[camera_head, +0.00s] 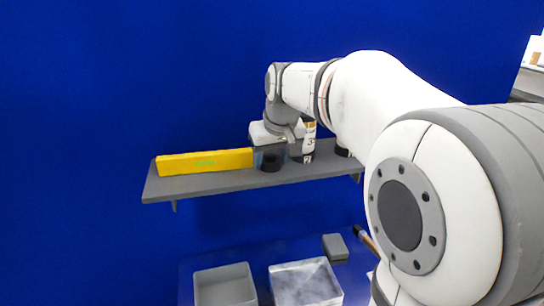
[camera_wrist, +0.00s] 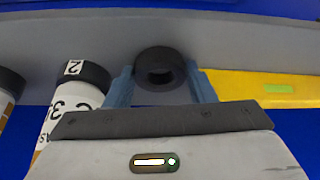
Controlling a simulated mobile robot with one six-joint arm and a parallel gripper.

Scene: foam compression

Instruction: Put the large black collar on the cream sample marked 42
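A black collar (camera_wrist: 160,66) with a round hole sits between the two blue fingers of my gripper (camera_wrist: 161,86) in the wrist view. In the head view the collar (camera_head: 271,160) is low at the shelf, under my gripper (camera_head: 268,145). The fingers flank it closely; I cannot tell whether they press on it. A cream cylinder (camera_wrist: 68,115) with black lettering stands beside my gripper, with a black band labelled "2" at one end. It also shows in the head view (camera_head: 309,138). Its full marking cannot be read, so I cannot confirm 42.
A long yellow block (camera_head: 205,162) lies on the left of the grey shelf (camera_head: 185,187). Another cylinder (camera_wrist: 8,95) is partly cut off in the wrist view. Below are a grey bin (camera_head: 224,285), a pale marbled bin (camera_head: 304,284) and a small grey block (camera_head: 335,246).

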